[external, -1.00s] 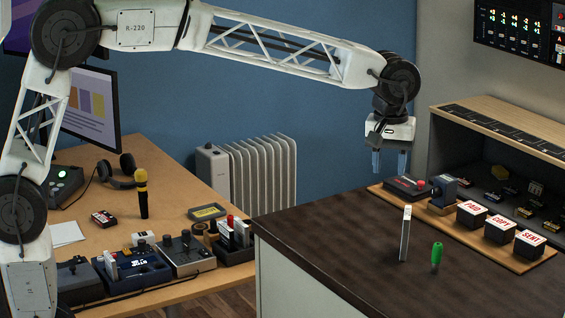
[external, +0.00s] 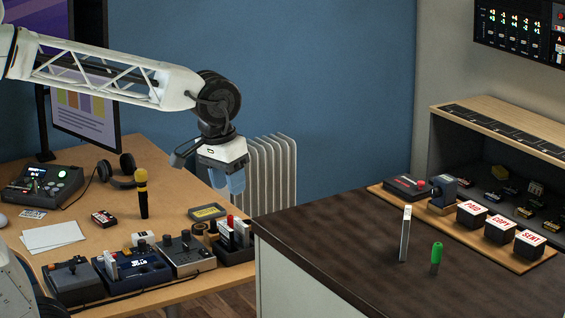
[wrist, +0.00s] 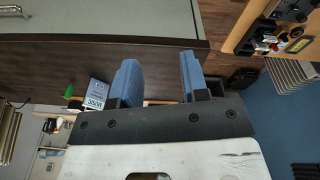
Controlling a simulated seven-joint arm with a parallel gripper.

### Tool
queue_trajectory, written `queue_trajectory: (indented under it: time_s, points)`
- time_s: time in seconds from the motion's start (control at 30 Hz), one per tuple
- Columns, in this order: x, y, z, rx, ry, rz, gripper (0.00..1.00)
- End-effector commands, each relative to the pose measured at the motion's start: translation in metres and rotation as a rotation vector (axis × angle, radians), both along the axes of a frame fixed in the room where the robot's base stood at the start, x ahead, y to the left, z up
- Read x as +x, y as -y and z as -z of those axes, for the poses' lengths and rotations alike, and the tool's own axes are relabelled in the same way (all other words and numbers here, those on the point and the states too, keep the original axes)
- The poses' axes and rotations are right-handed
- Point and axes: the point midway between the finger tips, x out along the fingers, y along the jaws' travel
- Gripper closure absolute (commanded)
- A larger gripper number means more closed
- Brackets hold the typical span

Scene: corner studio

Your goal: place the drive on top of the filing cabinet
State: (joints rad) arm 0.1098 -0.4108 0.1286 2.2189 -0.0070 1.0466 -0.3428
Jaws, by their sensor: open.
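A slim pale upright block, which looks like the drive (external: 405,234), stands on the dark top of a pale cabinet (external: 335,238), which looks like the filing cabinet. In the wrist view a white labelled block, likely the same drive (wrist: 97,93), shows on the dark surface, left of the fingers. My gripper (external: 230,187) hangs in the air above the gap between desk and cabinet, well left of the drive. Its blue fingers (wrist: 157,78) are apart with nothing between them.
A green-handled tool (external: 436,258) stands right of the drive. A wooden board (external: 515,262) with labelled black blocks lies behind it. The desk (external: 185,300) holds a microphone (external: 142,195), control boxes and a rack of small items. A radiator (external: 275,170) stands behind the gap.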

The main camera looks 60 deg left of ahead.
Motion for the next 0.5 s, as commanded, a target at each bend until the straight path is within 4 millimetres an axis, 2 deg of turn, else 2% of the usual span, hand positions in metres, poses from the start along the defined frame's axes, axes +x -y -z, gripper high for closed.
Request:
queue_trajectory:
  time_s: [0.03, 0.3, 0.5]
  points:
    - [-0.017, -0.007, 0.006, 0.004, 0.009, 0.019, 0.59]
    - [-0.092, -0.032, 0.044, 0.033, 0.049, 0.146, 0.59]
    - [-0.132, -0.043, 0.068, 0.054, 0.071, 0.218, 0.59]
